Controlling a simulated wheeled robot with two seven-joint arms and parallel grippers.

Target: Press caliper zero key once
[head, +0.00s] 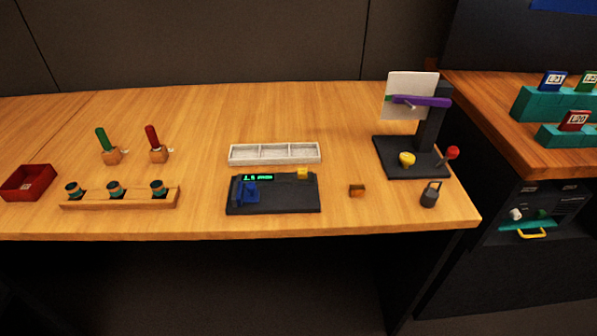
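A dark flat device (275,203), which looks like the caliper, lies near the front edge of the wooden table. It has a small green lit display (258,177) at its upper left; the digits are too small to read surely. A blue block (250,191) sits on its left part. A yellow key (302,173) stands at its upper right corner; I cannot tell if this is the zero key. Neither of my grippers shows in the head view.
A small brown block (357,190) and a grey weight (430,195) are to the right, before a dark stand (412,157). A wooden rack (120,198) and red box (28,182) are left.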

